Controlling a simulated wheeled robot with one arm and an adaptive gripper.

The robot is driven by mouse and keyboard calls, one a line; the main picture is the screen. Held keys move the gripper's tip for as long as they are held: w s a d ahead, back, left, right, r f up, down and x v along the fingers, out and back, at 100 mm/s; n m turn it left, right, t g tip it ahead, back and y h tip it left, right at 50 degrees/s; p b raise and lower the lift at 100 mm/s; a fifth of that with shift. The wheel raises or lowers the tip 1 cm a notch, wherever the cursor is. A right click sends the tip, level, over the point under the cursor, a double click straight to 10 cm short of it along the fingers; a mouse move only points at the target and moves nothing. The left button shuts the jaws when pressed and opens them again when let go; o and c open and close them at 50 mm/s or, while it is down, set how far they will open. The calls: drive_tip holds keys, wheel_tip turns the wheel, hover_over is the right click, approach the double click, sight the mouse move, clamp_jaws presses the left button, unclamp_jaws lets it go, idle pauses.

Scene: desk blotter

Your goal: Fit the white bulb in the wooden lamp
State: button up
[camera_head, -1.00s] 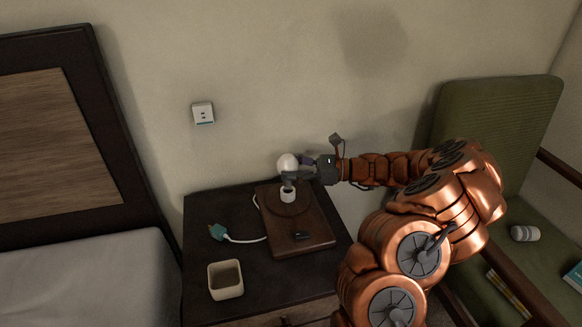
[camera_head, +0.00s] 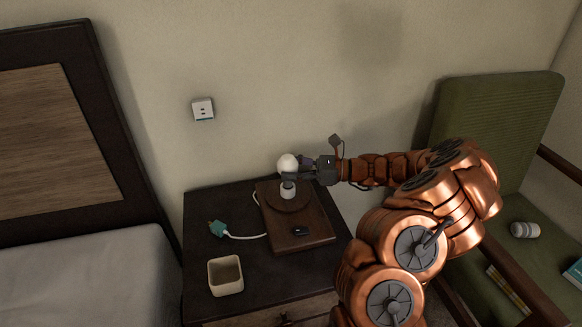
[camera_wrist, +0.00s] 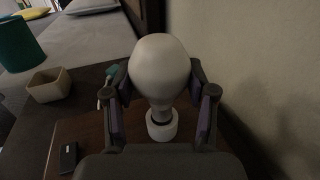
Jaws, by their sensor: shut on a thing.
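The white bulb (camera_head: 288,164) is upright, directly over the white socket (camera_head: 287,192) of the wooden lamp (camera_head: 310,228). My gripper (camera_head: 290,177) reaches in from the right and is shut on the bulb's lower part. In the wrist view the bulb (camera_wrist: 160,68) stands between the two fingers, its dark neck just above or entering the white socket ring (camera_wrist: 162,125). I cannot tell whether the neck is seated. The wooden base lies flat on the dark bedside table.
A teal plug (camera_head: 217,229) on a white cord lies left of the lamp on the bedside table (camera_head: 200,268). A cream square pot (camera_head: 226,276) stands at the front left. A wall outlet (camera_head: 203,109) is above. A green chair (camera_head: 495,120) is at the right.

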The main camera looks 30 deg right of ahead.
drive_tip(key=shift+f, duration=1.5)
drive_tip(key=o, duration=1.1)
drive_tip(key=shift+d, duration=0.1)
drive_tip(key=v, duration=1.2)
